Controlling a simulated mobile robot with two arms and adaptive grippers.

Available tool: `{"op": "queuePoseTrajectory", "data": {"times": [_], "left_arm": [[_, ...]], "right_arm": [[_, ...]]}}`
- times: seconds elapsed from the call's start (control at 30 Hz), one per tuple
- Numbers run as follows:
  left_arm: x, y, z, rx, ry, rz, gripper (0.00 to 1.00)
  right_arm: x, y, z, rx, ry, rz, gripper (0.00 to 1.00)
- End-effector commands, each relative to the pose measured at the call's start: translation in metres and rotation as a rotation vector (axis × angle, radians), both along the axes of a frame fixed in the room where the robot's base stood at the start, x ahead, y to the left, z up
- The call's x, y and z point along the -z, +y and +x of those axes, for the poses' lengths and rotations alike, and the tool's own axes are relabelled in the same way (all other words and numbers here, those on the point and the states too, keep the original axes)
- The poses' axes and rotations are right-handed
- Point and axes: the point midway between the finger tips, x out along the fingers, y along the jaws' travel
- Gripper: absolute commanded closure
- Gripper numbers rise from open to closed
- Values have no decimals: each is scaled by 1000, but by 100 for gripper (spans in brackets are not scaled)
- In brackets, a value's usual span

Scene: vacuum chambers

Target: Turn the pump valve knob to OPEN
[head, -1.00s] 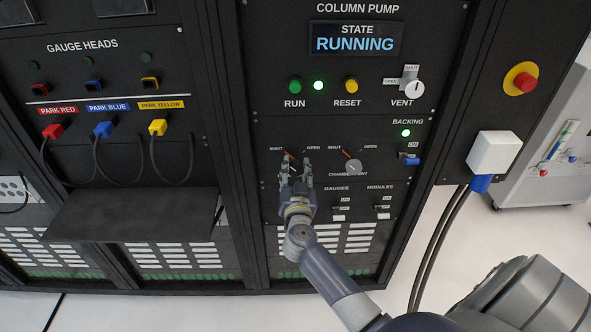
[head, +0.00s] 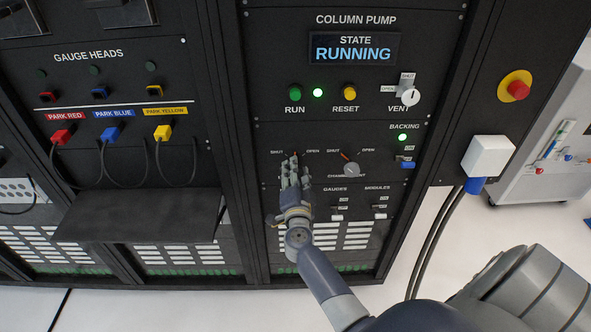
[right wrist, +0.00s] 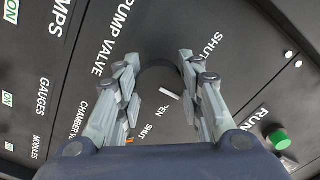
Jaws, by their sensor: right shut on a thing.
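The pump valve knob (right wrist: 160,78) is a dark round knob on the black panel, with the PUMP VALVE lettering beside it in the right wrist view. My right gripper (head: 294,168) is shut on it, one finger on each side; the fingers also show around the knob in the right wrist view (right wrist: 160,66). In the head view the fingers hide most of the knob. A thin orange-red mark above the fingertips stands nearly upright, between the SHUT and OPEN labels. My left gripper is not in view.
The chamber vent knob (head: 351,170) sits close to the right of my fingers. The backing switch (head: 407,164) and the white vent knob (head: 411,97) are farther right. The state display (head: 353,48) reads RUNNING. A dark shelf (head: 140,215) juts out at the left.

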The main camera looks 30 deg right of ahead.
Motion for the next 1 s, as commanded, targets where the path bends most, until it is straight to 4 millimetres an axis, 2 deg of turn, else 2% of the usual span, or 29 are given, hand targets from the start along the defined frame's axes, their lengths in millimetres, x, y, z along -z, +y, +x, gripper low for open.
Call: {"op": "queuePoseTrajectory", "data": {"times": [0.6,1.0], "left_arm": [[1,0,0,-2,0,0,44],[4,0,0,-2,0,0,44]], "right_arm": [[3,2,0,0,-290,486,89],[3,2,0,-1,-401,667,89]]}}
